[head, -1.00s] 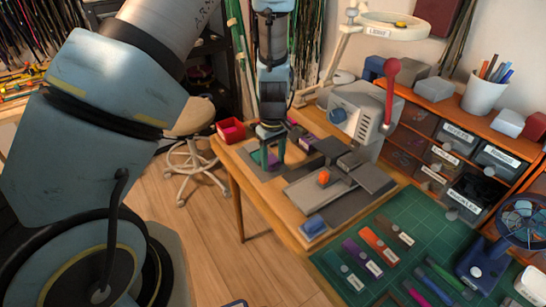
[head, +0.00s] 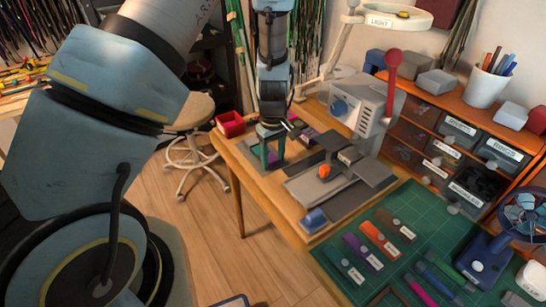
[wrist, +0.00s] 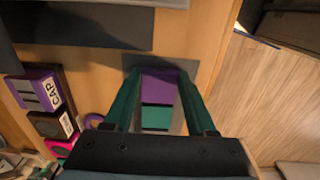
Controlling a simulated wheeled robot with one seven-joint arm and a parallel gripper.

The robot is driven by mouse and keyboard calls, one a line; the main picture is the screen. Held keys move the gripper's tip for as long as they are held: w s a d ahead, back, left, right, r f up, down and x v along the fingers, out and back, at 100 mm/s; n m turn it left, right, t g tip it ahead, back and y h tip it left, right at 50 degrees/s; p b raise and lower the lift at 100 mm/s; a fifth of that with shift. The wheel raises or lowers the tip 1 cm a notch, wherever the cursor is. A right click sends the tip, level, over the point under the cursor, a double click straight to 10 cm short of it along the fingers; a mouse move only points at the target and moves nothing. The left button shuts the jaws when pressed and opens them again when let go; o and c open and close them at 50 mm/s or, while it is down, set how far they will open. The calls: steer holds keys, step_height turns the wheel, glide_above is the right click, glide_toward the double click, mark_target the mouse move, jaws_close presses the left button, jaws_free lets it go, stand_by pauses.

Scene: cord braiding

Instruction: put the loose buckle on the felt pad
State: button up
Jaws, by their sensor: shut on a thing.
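My gripper (head: 271,160) hangs low over the left end of the wooden workbench. In the wrist view its two teal fingers (wrist: 157,100) flank a purple and teal piece (wrist: 158,85), which appears to be the loose buckle; a dark line divides its colours. The fingers are shut on it. A grey pad (wrist: 150,62), likely the felt pad, lies under the piece and shows around the fingers; in the head view the pad (head: 256,164) is partly hidden by the gripper. I cannot tell whether the piece touches it.
Purple and dark labelled blocks (wrist: 40,91) lie left of the gripper in the wrist view. A red bin (head: 230,125) stands at the bench's far left corner. A grey machine (head: 358,105) with a red-knobbed lever, a grey fixture (head: 340,178) and a green mat (head: 375,250) stand to the right.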

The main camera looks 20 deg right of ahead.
steer(key=o, duration=1.2)
step_height(320, 180, up, 11)
steer(key=b, duration=0.1)
steer(key=s+a+r+m, duration=0.1)
steer(key=a+r, duration=0.1)
steer(key=a, duration=0.8)
steer(key=a+r+m+t, duration=0.1)
steer(key=a+r, duration=0.2)
steer(key=a, duration=0.7)
steer(key=s+a+r+m, duration=0.1)
steer(key=a+r, duration=0.1)
steer(key=a, duration=0.8)
steer(key=shift+s+a+r+t, duration=0.25)
steer(key=shift+s+t, duration=0.05)
